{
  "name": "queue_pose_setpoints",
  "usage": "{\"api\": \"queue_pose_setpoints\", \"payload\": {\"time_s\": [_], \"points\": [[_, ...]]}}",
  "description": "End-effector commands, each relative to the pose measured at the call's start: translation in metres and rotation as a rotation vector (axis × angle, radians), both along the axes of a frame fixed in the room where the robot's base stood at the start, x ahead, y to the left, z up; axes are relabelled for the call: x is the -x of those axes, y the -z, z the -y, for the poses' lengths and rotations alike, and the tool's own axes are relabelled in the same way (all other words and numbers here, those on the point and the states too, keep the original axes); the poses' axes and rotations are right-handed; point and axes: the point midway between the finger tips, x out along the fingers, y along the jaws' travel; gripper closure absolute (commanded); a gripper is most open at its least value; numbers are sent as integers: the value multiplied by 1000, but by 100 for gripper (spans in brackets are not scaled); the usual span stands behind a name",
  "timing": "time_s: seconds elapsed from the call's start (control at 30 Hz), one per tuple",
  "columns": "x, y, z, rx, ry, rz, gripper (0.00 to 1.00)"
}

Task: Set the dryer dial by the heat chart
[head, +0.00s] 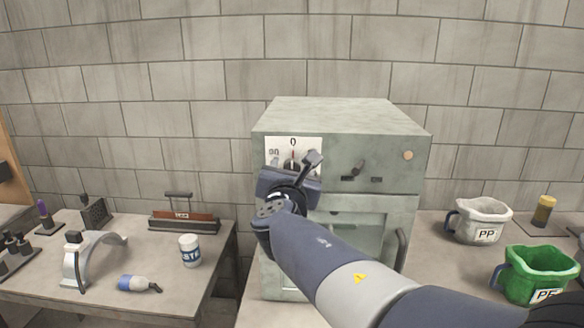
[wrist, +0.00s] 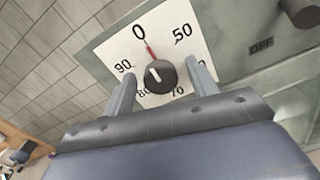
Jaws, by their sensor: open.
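The dryer (head: 340,118) is a grey-green metal cabinet in the middle of the head view. Its white dial plate (head: 311,146) is on the upper left of the front. In the wrist view the plate (wrist: 107,50) shows 0, 50, 70, 80 and 90 around a dark round knob (wrist: 165,84). A red line runs from the knob toward 0, and the knob has a short white mark. My gripper (head: 291,172) is open in front of the dial. In the wrist view its fingers (wrist: 160,78) stand on either side of the knob; contact is unclear. I cannot make out a heat chart.
A switch (head: 358,168) is right of the dial, with an OFF label (wrist: 262,46). A white PP jug (head: 483,215) and a green jug (head: 540,270) stand on the right bench. The left bench holds a paste tub (head: 190,250) and a white-and-blue bottle (head: 134,283).

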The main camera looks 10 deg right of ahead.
Motion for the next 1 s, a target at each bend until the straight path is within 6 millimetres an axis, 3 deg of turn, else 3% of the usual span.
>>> {"api": "queue_pose_setpoints", "payload": {"time_s": [0.4,0.93,1.0], "points": [[-6,0,2,-1,0,0,45],[-6,0,2,-1,0,0,89],[-6,0,2,-2,0,1,89]]}}
